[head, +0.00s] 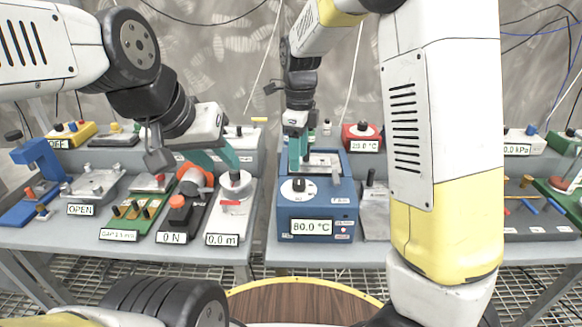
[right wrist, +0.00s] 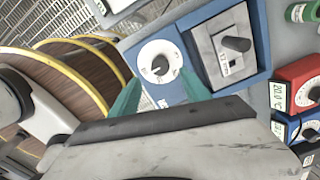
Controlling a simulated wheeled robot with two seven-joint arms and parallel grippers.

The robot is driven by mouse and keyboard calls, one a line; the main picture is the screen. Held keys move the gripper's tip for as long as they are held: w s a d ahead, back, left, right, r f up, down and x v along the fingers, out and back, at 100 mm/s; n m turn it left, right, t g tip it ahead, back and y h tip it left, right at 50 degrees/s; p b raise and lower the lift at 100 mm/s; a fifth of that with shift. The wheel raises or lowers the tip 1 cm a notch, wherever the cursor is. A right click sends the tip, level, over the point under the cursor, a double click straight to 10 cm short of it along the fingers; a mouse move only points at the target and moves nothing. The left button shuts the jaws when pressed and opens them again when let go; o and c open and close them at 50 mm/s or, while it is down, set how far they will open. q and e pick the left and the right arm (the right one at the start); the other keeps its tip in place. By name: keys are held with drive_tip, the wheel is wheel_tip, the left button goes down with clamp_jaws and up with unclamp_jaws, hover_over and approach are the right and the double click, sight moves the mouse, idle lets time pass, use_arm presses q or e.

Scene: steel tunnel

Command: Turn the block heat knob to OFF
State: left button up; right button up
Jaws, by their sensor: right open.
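The block heat unit (head: 318,212) is a blue box with a display reading 80.0 °C. Its knob (head: 298,185) is a black pointer on a white dial on the front left of the top. In the right wrist view the knob (right wrist: 159,66) lies just beyond and between the teal fingertips. My right gripper (head: 298,160) is open above and behind the knob in the head view; it also shows in the right wrist view (right wrist: 158,88). Contact with the knob cannot be told.
Behind the knob, the blue unit carries a grey plate with a black post (right wrist: 236,44). A red 20.0 °C device (head: 362,137) stands behind to the right. A grey device with a black post (head: 375,205) is close on the right. A gap separates the two benches.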

sight(299, 181)
wheel_tip(299, 181, down, 7)
drive_tip(key=shift+d+f, duration=0.1)
drive_tip(key=shift+f, duration=0.1)
idle(0.3)
clamp_jaws()
